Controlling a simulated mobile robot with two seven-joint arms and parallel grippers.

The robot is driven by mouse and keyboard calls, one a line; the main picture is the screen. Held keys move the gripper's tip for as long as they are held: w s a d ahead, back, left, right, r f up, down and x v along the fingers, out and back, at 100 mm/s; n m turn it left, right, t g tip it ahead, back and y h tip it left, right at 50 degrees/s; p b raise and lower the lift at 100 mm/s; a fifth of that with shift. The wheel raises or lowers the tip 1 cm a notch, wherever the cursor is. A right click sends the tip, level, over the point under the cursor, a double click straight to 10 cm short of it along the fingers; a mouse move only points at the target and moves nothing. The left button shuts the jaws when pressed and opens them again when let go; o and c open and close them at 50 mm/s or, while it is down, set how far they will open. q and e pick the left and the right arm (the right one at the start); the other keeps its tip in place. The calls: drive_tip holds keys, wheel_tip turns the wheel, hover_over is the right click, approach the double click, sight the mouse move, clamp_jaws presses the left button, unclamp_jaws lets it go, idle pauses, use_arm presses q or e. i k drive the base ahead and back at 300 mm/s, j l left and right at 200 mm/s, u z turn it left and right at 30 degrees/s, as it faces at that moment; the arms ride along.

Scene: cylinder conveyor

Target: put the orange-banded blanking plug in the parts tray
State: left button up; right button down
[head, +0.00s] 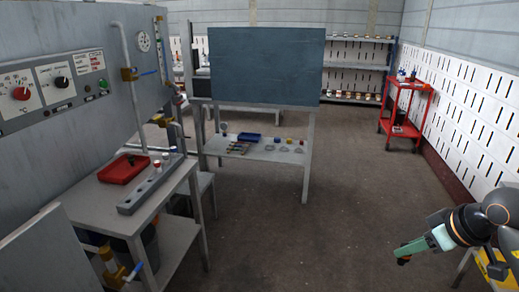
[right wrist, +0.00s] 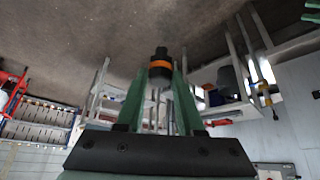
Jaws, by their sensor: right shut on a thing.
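The orange-banded blanking plug (right wrist: 160,68) is dark with an orange ring. It is held between the green fingertips of my right gripper (right wrist: 160,88) in the right wrist view. In the head view my right gripper (head: 414,249) is at the lower right, out over the floor, with the dark end of the plug (head: 403,261) at its tip. A red tray (head: 122,169) lies on the grey bench at the left, far from this gripper. Green pieces at the upper right edge of the right wrist view may be my left gripper (right wrist: 312,11), cut off by the frame.
A long grey block with small cylinders (head: 152,184) lies beside the red tray on the bench (head: 85,196). A low shelf (head: 265,153) under the dark board carries a blue tray (head: 249,137) and small parts. A red cart (head: 404,110) stands back right. The middle floor is clear.

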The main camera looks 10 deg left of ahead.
sight(118, 177)
drive_tip(key=i+u, duration=0.2)
drive_tip(key=i, duration=0.3)
drive_tip(key=i+l+u, duration=0.25)
drive_tip(key=i, duration=0.3)
drive_tip(key=i+u, duration=0.2)
drive_tip(key=u, duration=0.15)
drive_tip(key=i+u, duration=0.15)
drive_tip(key=u, duration=0.2)
drive_tip(key=i+l+u, duration=0.15)
drive_tip(key=u, duration=0.2)
drive_tip(key=i+u, duration=0.1)
drive_tip(key=u, duration=0.25)
drive_tip(key=i+l+u, duration=0.1)
drive_tip(key=u, duration=0.3)
drive_tip(key=i+l+u, duration=0.1)
drive_tip(key=u, duration=0.25)
drive_tip(key=i+l+u, duration=0.2)
drive_tip(key=u, duration=0.2)
drive_tip(key=i+l+u, duration=0.15)
drive_tip(key=l+u, duration=0.3)
drive_tip(key=j, duration=0.1)
